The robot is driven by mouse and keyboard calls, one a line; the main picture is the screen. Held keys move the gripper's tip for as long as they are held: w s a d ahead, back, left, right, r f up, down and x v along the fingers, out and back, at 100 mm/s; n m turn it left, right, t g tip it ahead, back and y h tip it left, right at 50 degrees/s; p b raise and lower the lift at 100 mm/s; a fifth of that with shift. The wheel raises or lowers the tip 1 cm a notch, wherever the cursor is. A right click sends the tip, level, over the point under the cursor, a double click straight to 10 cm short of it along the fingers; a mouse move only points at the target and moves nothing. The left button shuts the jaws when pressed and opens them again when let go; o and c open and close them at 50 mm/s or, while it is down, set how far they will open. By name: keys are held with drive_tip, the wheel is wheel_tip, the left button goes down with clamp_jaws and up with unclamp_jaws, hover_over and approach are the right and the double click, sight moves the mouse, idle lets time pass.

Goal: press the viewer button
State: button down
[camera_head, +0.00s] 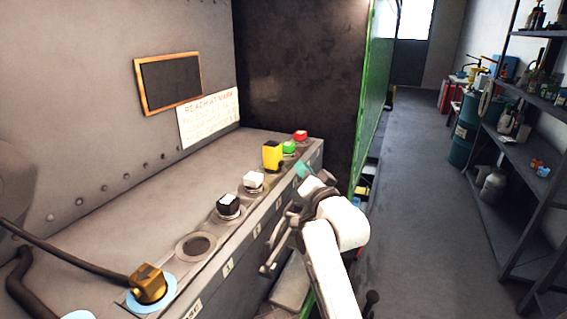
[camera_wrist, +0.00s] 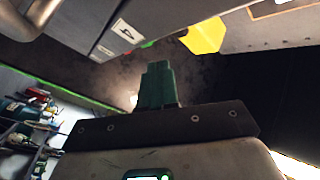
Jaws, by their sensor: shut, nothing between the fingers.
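A row of coloured knobs lies along the console ledge in the head view: a black button (camera_head: 229,203), a white button (camera_head: 253,179), a taller yellow block (camera_head: 272,155), a green button (camera_head: 289,147) and a red button (camera_head: 300,135). I cannot tell which is the viewer button. My gripper (camera_head: 303,169) is just right of the ledge's front edge, near the yellow block and green button, apart from both. Its green fingers (camera_wrist: 158,75) are shut and empty in the wrist view. The yellow block (camera_wrist: 205,36) shows there above and right of the fingertips.
A brass cube (camera_head: 148,283) on a pale blue disc and an empty ring (camera_head: 196,245) are on the near ledge. A framed dark panel (camera_head: 170,84) and a sign (camera_head: 209,117) are on the wall. Shelves (camera_head: 530,150) line the right; the floor (camera_head: 420,210) between is clear.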

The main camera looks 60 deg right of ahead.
drive_tip(key=shift+s+d+p, duration=0.15)
drive_tip(key=shift+s+p, duration=0.35)
drive_tip(key=shift+s, duration=1.8)
